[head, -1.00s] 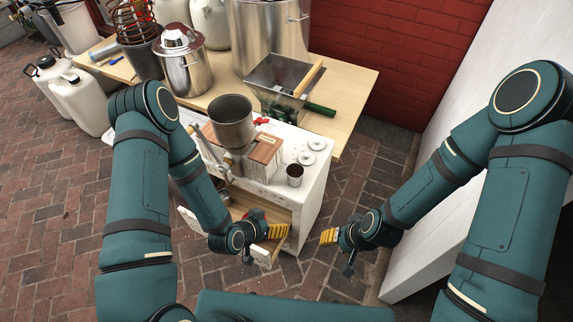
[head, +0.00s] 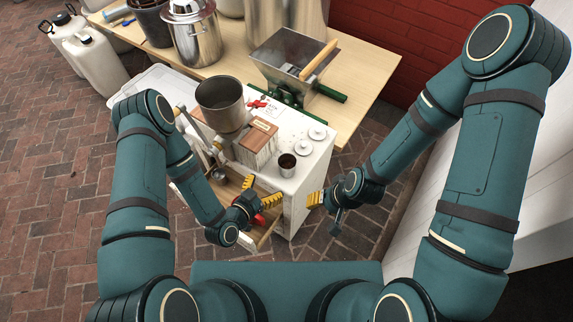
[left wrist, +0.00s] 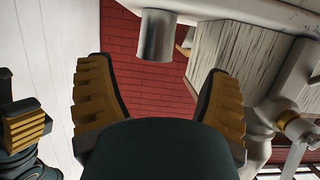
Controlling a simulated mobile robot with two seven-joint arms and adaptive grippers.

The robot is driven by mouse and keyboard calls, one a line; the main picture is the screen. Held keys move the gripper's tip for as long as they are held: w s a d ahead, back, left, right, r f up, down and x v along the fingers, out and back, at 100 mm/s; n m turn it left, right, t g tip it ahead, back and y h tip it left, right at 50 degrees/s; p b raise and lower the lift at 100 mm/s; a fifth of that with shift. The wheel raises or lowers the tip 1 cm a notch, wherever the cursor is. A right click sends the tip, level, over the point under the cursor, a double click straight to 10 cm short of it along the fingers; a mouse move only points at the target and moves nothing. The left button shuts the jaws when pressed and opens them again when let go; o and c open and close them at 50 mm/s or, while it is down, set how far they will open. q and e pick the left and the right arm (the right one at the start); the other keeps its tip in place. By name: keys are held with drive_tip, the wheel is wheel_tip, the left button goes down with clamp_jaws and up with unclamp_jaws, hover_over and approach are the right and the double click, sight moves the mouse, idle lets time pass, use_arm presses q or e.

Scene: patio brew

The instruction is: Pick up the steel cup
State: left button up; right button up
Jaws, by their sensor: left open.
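The steel cup (head: 287,164) is small and stands upright near the front right of the white cabinet top (head: 297,187). The left wrist view shows the cup (left wrist: 157,36) upside down, ahead of the fingers and a little above the gap between them. My left gripper (head: 265,191) is open and empty, in front of the cabinet and apart from the cup; its fingers (left wrist: 160,95) frame the left wrist view. My right gripper (head: 314,198) is off the cabinet's right side, its fingers turned toward the left one.
A grey metal hopper (head: 220,103) and a wooden box (head: 257,142) stand left of the cup. Two white lids (head: 317,132) lie behind it. An open drawer (head: 262,232) juts out below my left gripper. A mill (head: 290,65) sits on the wooden table behind.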

sight(282, 173)
use_arm(q)
drive_tip(key=b+x, duration=0.1)
drive_tip(key=x, duration=0.8)
drive_tip(key=b+x, duration=0.1)
drive_tip(key=x, duration=0.1)
drive_tip(key=shift+s+d+f, duration=0.1)
drive_tip(key=shift+d+f, duration=0.05)
drive_tip(key=shift+f, duration=0.2)
drive_tip(key=shift+w+d, duration=0.2)
drive_tip(key=shift+w, duration=0.15)
drive_tip(key=c, duration=1)
